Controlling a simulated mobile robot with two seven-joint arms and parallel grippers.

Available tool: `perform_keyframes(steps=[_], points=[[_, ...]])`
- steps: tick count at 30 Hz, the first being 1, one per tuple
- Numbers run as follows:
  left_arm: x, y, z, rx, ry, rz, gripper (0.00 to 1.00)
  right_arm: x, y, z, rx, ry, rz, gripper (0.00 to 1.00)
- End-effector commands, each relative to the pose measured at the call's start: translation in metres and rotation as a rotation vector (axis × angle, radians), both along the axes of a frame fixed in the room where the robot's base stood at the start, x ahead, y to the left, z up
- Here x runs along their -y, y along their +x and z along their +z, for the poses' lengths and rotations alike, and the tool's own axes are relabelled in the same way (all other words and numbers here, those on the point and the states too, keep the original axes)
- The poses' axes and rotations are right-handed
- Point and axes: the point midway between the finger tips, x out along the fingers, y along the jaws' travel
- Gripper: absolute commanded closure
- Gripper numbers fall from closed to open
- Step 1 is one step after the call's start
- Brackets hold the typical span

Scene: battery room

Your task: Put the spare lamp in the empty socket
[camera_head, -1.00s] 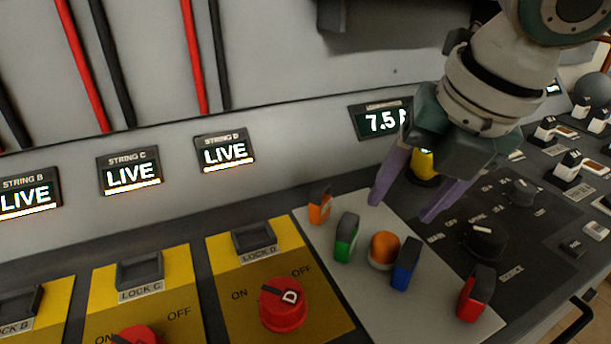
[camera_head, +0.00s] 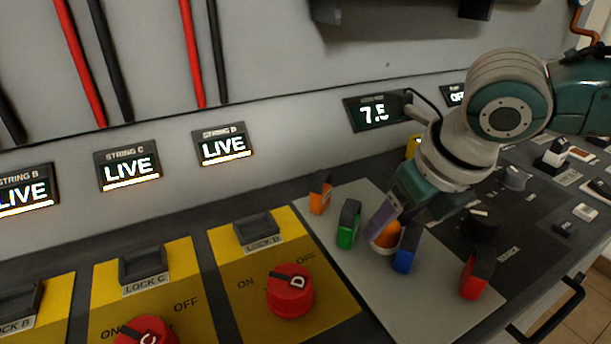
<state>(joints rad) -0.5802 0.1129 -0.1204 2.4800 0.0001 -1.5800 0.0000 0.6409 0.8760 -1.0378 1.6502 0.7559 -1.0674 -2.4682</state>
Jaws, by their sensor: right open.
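An orange dome lamp (camera_head: 387,236) with a pale base sits on the light grey mat (camera_head: 345,285), between the green and blue pieces. My right gripper (camera_head: 380,226) is open, its purple finger reaching down in front of the lamp and covering part of it. The other finger is mostly hidden, so I cannot tell whether the fingers touch the lamp. I cannot make out an empty socket. A yellow part (camera_head: 413,146) shows behind my right wrist, partly hidden. My left gripper is not in view.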

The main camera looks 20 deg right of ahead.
Motion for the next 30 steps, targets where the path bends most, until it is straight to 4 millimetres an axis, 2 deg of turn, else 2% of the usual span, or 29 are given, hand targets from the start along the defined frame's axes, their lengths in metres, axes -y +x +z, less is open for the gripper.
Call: perform_keyframes(steps=[3,11,27,28,30], points=[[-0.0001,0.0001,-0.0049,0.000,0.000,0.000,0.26,-0.0010,0.0050,-0.0135,0.000,0.001,0.000,0.37],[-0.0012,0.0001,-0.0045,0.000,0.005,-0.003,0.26,-0.0010,0.0062,-0.0152,0.001,0.001,0.001,0.37],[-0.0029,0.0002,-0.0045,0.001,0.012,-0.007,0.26,-0.0010,0.0062,-0.0147,0.001,0.001,0.000,0.97],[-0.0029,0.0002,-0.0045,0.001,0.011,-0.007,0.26,-0.0009,0.0062,-0.0147,0.001,0.001,0.000,1.00],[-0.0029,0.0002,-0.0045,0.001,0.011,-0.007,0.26,-0.0010,0.0063,-0.0146,0.001,0.001,0.000,1.00]])
